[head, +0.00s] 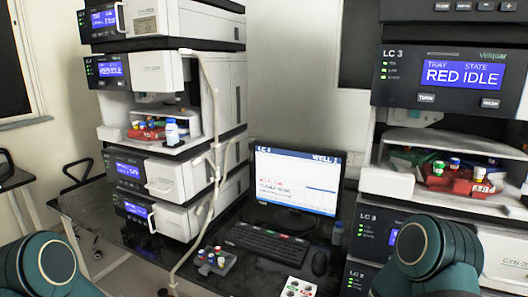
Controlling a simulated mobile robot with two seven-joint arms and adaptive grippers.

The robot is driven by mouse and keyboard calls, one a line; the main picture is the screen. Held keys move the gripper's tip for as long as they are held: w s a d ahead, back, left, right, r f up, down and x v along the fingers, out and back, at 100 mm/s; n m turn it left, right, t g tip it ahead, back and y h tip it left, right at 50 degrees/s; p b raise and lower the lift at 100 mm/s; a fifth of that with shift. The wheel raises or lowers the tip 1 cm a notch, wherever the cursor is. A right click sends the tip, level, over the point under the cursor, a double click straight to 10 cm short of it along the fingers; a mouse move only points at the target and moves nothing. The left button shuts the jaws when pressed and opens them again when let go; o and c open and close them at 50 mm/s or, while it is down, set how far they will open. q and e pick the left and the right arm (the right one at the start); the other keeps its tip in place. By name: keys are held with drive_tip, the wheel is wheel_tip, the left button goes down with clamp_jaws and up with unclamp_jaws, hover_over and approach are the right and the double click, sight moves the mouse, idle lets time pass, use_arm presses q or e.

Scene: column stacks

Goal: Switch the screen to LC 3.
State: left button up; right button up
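The monitor screen (296,180) stands on the dark bench between two instrument stacks. It is lit, with a blue header and red text too small to read. A small white box with coloured buttons (295,287) lies at the bottom edge, partly cut off; its labels are unreadable. The right stack, labelled LC 3, has a blue display (463,74) reading "RED IDLE" under "TRAY STATE". Teal links of my two arms show at the lower corners. Neither gripper is in view.
A small rack of vials (214,261) stands left of the box. The left stack (160,190) holds a blue-capped bottle (172,132). A red tray (461,182) with vials sits in the right stack.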

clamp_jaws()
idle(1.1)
